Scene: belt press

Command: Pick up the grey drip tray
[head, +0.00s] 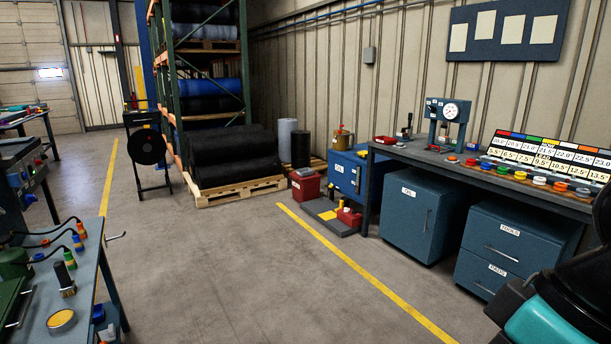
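I cannot make out a grey drip tray for certain. A low, flat, dark grey platform (317,208) lies on the floor left of the blue cabinets, with a yellow patch on it. A small red can (349,217) stands at its right end. Whether this platform is the drip tray, I cannot tell. A black and teal part of my own arm shows at the lower right edge. My gripper is not in view.
A workbench (85,285) with tools stands at the near left. A long bench (430,157) with a dial gauge press (446,112) runs along the right. A pallet (240,192) with black rolls stands behind. The middle floor is clear.

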